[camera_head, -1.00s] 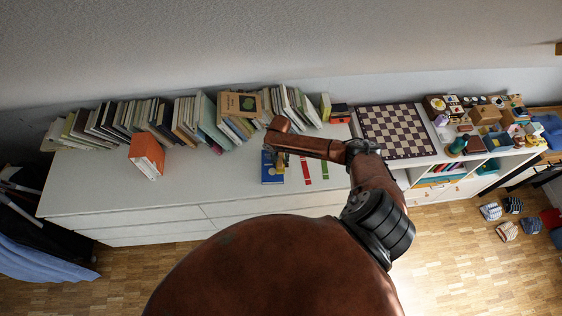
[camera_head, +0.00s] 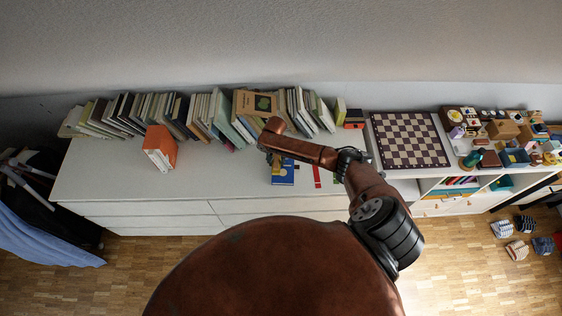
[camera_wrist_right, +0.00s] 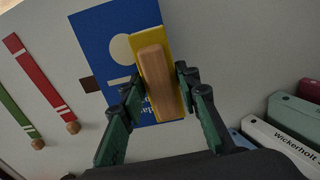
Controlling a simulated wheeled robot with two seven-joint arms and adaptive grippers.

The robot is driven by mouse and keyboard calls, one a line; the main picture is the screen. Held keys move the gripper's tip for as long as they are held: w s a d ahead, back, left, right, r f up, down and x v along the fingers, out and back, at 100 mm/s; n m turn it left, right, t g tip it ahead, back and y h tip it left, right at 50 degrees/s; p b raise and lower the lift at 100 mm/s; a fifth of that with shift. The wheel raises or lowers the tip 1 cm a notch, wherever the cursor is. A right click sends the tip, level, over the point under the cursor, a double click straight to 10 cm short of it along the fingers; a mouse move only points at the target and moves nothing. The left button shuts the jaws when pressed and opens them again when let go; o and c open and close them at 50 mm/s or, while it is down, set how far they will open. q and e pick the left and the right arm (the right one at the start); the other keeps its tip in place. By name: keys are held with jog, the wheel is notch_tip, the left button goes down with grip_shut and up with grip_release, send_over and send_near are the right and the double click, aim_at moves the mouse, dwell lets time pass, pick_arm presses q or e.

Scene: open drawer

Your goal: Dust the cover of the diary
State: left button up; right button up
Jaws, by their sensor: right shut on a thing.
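The blue diary (camera_head: 284,178) lies flat on the white cabinet top. My right gripper (camera_wrist_right: 158,80) is shut on a wooden-handled duster (camera_wrist_right: 157,78) with a yellow base. The duster is over the right part of the cover in that view and hides some of it. I cannot tell if it touches the cover. In the head view my right gripper (camera_head: 276,162) is at the diary's upper left, partly hidden by my arm. My left gripper is not in view.
A long row of leaning books (camera_head: 190,115) stands along the wall behind. An orange book (camera_head: 160,148) stands apart at left. A red strip (camera_head: 316,176) and a green strip (camera_wrist_right: 16,118) lie beside the diary. A chessboard (camera_head: 410,140) is at right.

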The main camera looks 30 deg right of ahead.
aim_at(293, 162)
jog(key=shift+w+a, duration=0.2)
jog(key=shift+a, duration=0.15)
jog(key=shift+w+d+b, duration=0.35)
jog(key=shift+w+d, duration=0.25)
jog(key=shift+w, duration=0.1)
jog(key=shift+s+d+r+p, duration=0.1)
jog(key=shift+s+d+p, duration=0.5)
jog(key=shift+d+p, duration=0.15)
jog(key=shift+s+d+p, duration=0.6)
jog(key=shift+s+d, duration=0.1)
jog(key=shift+d, duration=0.3)
jog(key=shift+s+d+p, duration=0.55)
jog(key=shift+s+d, duration=0.05)
jog(key=shift+d, duration=0.2)
jog(key=shift+s+d+p, duration=0.5)
jog(key=shift+s+d, duration=0.1)
jog(key=shift+d, duration=0.15)
jog(key=shift+d+f, duration=0.15)
jog(key=shift+f, duration=0.1)
